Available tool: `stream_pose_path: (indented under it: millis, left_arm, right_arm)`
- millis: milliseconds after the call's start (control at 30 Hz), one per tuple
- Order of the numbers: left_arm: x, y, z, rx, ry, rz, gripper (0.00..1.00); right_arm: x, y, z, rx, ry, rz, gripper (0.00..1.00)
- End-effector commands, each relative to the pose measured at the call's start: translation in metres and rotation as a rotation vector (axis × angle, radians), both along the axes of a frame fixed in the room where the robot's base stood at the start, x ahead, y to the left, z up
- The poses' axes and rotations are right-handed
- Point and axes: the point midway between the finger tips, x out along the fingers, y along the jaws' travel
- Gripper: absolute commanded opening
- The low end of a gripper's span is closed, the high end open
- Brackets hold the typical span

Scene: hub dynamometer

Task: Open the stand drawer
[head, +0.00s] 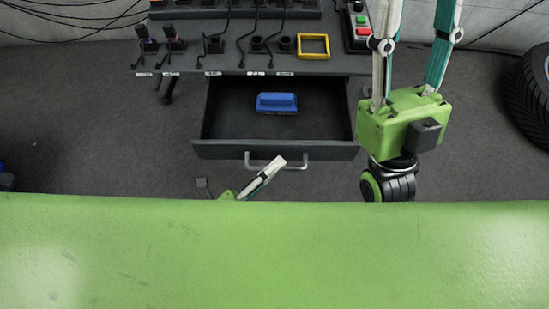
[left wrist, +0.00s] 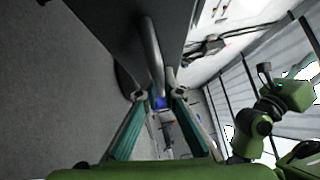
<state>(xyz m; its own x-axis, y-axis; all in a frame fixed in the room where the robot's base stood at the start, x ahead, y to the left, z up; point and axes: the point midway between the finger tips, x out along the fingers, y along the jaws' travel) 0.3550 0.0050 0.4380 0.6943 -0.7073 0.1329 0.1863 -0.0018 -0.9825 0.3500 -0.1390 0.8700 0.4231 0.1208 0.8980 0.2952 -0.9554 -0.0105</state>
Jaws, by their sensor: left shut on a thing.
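The stand drawer (head: 217,149) is pulled out from under the stand's dark top, with its inside showing. A blue block (head: 277,102) lies in it. The light metal handle (head: 297,166) runs along the drawer front; it also shows in the left wrist view (left wrist: 152,50), passing between my fingertips. My left gripper (head: 277,163) is shut on the handle, seen from the side; its body is mostly hidden behind a green surface. In the left wrist view the fingers (left wrist: 159,95) are close to the bar. My right gripper (head: 418,40) is raised right of the drawer, fingers spread and empty.
The stand top (head: 190,63) carries several plugged cables, a yellow frame (head: 313,46) and a box with red and green buttons (head: 362,30). A tire (head: 535,95) stands at the far right.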

Motion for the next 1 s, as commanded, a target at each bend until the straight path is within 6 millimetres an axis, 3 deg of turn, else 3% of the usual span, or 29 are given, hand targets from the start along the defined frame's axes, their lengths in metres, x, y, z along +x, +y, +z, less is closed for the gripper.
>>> stream_pose_path:
  millis: [233, 300, 333, 733, 1000]
  left_arm:
    - [0.0, 0.001, -0.001, 0.002, 0.002, 0.002, 0.0]
    - [0.0, 0.001, -0.001, 0.001, 0.001, 0.002, 0.23]
    - [0.0, 0.001, -0.001, 0.001, 0.001, 0.001, 0.25]
    - [-0.004, 0.004, -0.002, 0.001, 0.003, 0.0, 0.25]
    - [-0.037, 0.038, -0.009, 0.003, 0.006, 0.001, 0.25]
  right_arm:
    - [0.0, 0.0, 0.0, 0.0, 0.0, 0.0, 0.4]
    - [0.0, 0.0, 0.0, 0.0, 0.0, 0.0, 0.4]
    - [0.0, 0.0, 0.0, 0.0, -0.001, 0.0, 0.4]
    - [0.0, 0.0, -0.001, 0.0, 0.001, 0.001, 0.4]
    - [0.0, 0.0, 0.0, 0.0, 0.0, 0.001, 0.4]
